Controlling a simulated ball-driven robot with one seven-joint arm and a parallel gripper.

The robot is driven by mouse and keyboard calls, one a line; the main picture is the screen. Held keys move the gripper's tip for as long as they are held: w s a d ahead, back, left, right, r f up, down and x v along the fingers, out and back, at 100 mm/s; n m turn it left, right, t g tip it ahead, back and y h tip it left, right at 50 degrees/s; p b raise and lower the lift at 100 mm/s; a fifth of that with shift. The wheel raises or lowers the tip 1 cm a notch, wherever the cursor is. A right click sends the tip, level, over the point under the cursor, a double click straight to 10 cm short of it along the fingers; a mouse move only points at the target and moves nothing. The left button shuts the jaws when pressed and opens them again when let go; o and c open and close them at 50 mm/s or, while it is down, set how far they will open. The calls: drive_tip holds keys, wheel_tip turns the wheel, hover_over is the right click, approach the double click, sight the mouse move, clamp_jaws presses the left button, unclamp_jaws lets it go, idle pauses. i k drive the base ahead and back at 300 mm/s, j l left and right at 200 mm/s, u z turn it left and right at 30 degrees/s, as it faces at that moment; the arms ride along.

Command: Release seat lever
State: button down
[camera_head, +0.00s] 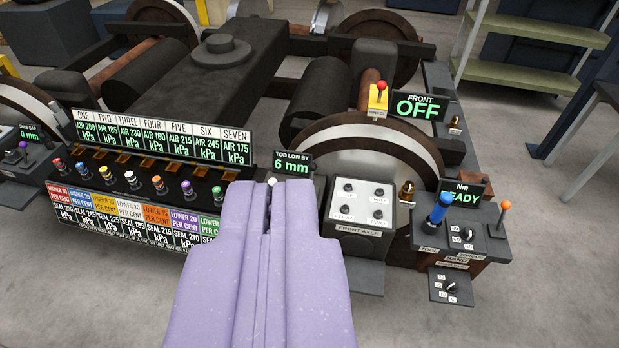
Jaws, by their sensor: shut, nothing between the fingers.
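My gripper (268,193) is shut and empty, reaching up from the bottom of the view. A small white knob (272,181) shows right at its fingertips, below a display (292,164) reading "TOO LOW BY 6 mm". The shaft and base of this knob are hidden by my gripper, and I cannot tell whether they touch. I can read no label naming a seat lever, so I cannot tell which lever it is. Other levers are a red-knobbed one (381,85) on a yellow box and an orange-knobbed one (505,206) at the right.
A long panel (130,165) with several coloured knobs and seal labels stands left of my gripper. A "FRONT AXLE" box (362,209) is close at right, then a panel with a blue handle (440,207). Wheels and the dark bogie frame (210,65) lie behind. The right foreground floor is clear.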

sight(312, 166)
drive_tip(key=i+j+z, duration=0.25)
drive_tip(key=i+j, duration=0.4)
drive_tip(key=i, duration=0.35)
drive_tip(key=i+j+z, duration=0.25)
drive_tip(key=i+j, duration=0.6)
drive_tip(key=i+j+z, duration=0.25)
drive_tip(key=i+j, duration=0.7)
drive_tip(key=j, duration=0.1)
